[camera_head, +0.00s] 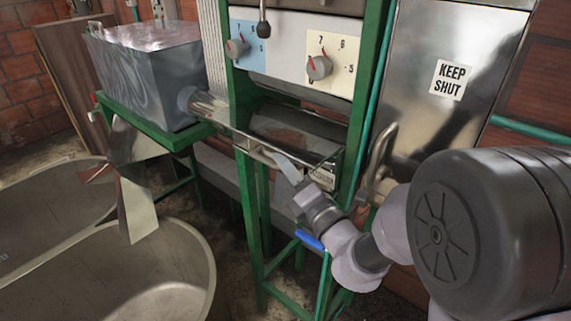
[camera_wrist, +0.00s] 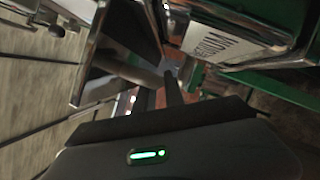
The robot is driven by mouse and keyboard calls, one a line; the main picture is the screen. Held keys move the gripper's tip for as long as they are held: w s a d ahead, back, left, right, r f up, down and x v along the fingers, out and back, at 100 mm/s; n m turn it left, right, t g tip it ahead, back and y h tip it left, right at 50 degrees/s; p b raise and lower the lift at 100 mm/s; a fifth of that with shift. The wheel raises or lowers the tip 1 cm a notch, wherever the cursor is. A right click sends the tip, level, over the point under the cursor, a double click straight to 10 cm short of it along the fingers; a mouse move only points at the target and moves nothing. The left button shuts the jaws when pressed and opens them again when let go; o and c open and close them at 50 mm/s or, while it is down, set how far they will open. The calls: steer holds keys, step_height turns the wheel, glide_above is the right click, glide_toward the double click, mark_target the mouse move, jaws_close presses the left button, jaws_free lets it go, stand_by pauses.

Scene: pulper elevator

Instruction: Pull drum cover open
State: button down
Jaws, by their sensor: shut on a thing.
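The drum cover (camera_head: 298,138) is a shiny, partly see-through panel below the control panel of the green-framed machine. Brown material shows behind it. My gripper (camera_head: 290,170) reaches up from the lower right to the cover's lower front edge and is shut on it there. The contact itself is small and partly hidden by my gripper. In the wrist view my fingers (camera_wrist: 172,88) point ahead between metal parts, and the held edge is hard to make out.
Two dials (camera_head: 319,67) sit on the panel above. A metal door marked "KEEP SHUT" (camera_head: 451,79) with a curved handle (camera_head: 380,150) stands to the right. A grey metal box (camera_head: 150,75) and large metal tubs (camera_head: 130,275) are to the left. Green legs stand below.

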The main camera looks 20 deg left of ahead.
steer(key=shift+r, duration=0.15)
stand_by(0.5)
steer(key=shift+r+p, duration=0.4)
steer(key=shift+p, duration=0.55)
steer(key=p, duration=0.1)
steer(key=m+p, duration=0.1)
steer(key=p, duration=0.1)
steer(key=m+h+p, duration=0.1)
steer(key=p, duration=0.1)
steer(key=shift+s+a+r, duration=0.15)
steer(key=shift+s+r, duration=0.1)
steer(key=shift+r, duration=0.05)
steer(key=c, duration=1.7)
jaws_free()
steer(key=shift+w+f, duration=0.1)
